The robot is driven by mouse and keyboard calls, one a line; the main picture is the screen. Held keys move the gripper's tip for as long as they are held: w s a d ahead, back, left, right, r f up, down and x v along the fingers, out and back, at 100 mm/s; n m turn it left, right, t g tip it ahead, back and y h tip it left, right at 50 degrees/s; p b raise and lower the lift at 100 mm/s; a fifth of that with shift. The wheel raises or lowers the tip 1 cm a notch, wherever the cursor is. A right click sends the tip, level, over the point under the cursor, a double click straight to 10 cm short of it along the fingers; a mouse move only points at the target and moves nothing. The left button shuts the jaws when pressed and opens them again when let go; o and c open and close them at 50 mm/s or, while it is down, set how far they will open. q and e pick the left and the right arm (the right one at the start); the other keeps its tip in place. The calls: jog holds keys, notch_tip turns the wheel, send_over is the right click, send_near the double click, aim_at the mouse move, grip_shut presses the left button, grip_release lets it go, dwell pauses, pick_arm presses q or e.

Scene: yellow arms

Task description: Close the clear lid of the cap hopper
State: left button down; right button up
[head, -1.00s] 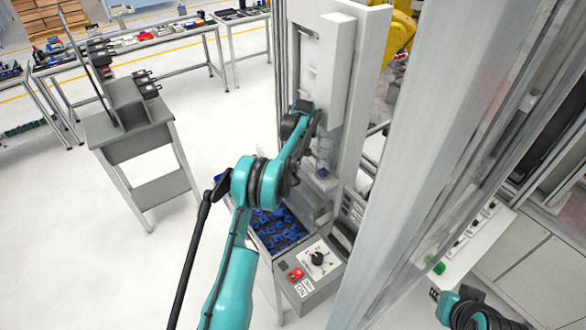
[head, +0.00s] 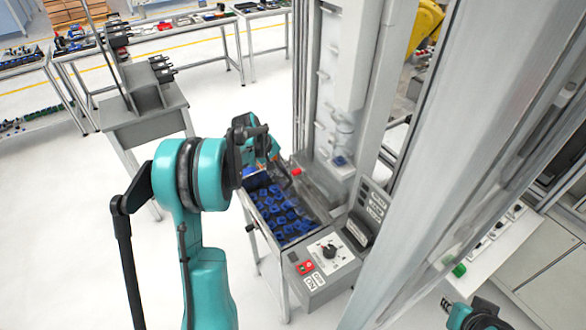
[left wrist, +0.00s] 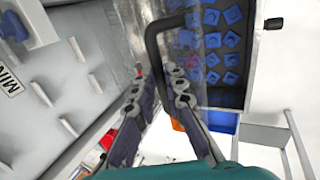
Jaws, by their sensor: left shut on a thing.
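The cap hopper (head: 252,205) is an open-topped bin full of blue caps (head: 285,218) in the head view. The caps also show at the upper right of the left wrist view (left wrist: 212,60). The clear lid (left wrist: 185,45) is a faint see-through sheet beside and partly over the caps in the left wrist view; its angle is hard to tell. Its dark bent handle (left wrist: 151,42) runs down between the fingers of my left gripper (left wrist: 160,88), which is shut on it. In the head view my left gripper (head: 284,178) is at the hopper's far end, partly hidden by my arm.
A control box (head: 325,262) with a knob and red switch stands at the hopper's near end. The tall grey machine column (head: 345,70) rises just right of the hopper. A grey stand (head: 145,125) is at the left, with open floor between.

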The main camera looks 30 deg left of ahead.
pick_arm(q)
jog(key=s+a+f+t+h+b, duration=0.1)
jog(key=s+f+t+b, duration=0.1)
jog(key=b, duration=0.4)
jog(key=s+a+f+t+h+b, duration=0.2)
jog(key=s+f+t+b, duration=0.1)
jog(key=f+b, duration=0.3)
jog(key=s+a+f+t+h+b, duration=0.1)
jog(key=s+a+f+t+b, duration=0.1)
jog(key=b, duration=0.4)
jog(key=shift+s+a+f+t+h, duration=0.2)
jog(key=shift+s+f+t, duration=0.1)
jog(key=shift+s+f, duration=0.25)
jog(key=shift+s+a+f+t+h, duration=0.1)
jog(key=shift+s+f+t+h, duration=0.1)
jog(key=shift+s+f+t, duration=0.3)
jog(key=shift+s+f+g+b, duration=0.3)
jog(key=shift+f+b, duration=0.05)
jog(key=shift+b, duration=0.4)
jog(key=shift+f, duration=0.1)
jog(key=shift+s+d+f, duration=0.1)
jog(key=c, duration=1.7)
grip_release()
jog(key=shift+o, duration=0.6)
jog(key=shift+w, duration=0.2)
jog(key=shift+s, duration=0.15)
